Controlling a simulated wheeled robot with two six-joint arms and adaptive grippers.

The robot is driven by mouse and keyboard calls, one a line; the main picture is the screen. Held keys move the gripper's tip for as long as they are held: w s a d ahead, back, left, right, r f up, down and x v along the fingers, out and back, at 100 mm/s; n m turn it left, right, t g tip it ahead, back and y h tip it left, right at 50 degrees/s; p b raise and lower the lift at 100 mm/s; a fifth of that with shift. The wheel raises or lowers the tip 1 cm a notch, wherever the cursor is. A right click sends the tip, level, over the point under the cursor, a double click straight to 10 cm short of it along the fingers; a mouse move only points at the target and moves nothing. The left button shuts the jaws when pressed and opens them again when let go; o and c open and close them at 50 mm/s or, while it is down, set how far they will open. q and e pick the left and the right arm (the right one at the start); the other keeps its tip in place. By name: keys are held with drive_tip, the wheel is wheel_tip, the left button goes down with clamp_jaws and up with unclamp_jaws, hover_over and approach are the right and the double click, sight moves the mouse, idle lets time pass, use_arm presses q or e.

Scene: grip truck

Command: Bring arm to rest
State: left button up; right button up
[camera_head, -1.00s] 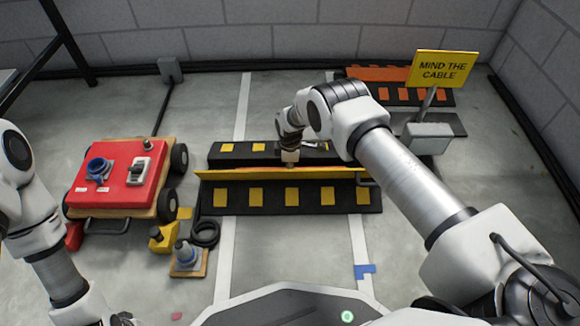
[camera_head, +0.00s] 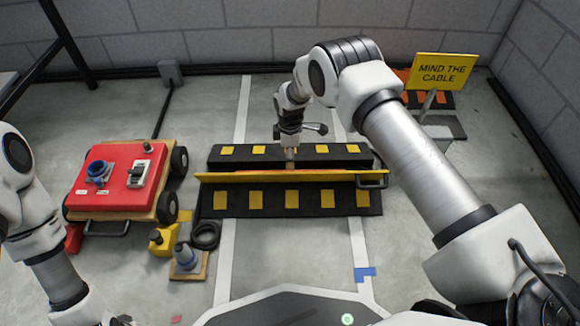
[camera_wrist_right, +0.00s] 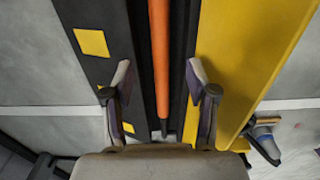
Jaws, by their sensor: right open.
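My right gripper (camera_head: 290,163) is above the black and yellow cable ramp (camera_head: 290,203), near the middle of its far edge of the yellow lid (camera_head: 240,178). In the right wrist view its two fingers (camera_wrist_right: 158,78) are apart, with an orange cable (camera_wrist_right: 160,55) between and below them. The cable lies in the ramp's dark channel, between the black side and the yellow lid. Nothing shows gripped. My left arm comes in at the left edge, and its gripper is out of view.
A red cart (camera_head: 118,182) with a blue socket and a switch stands left. A yellow block (camera_head: 162,240) and a grey-blue plug piece (camera_head: 186,258) lie in front of it. A "MIND THE CABLE" sign (camera_head: 441,72) stands at the back right. Floor in front of the ramp is mostly clear.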

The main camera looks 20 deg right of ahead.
drive_tip(key=shift+r, duration=1.9)
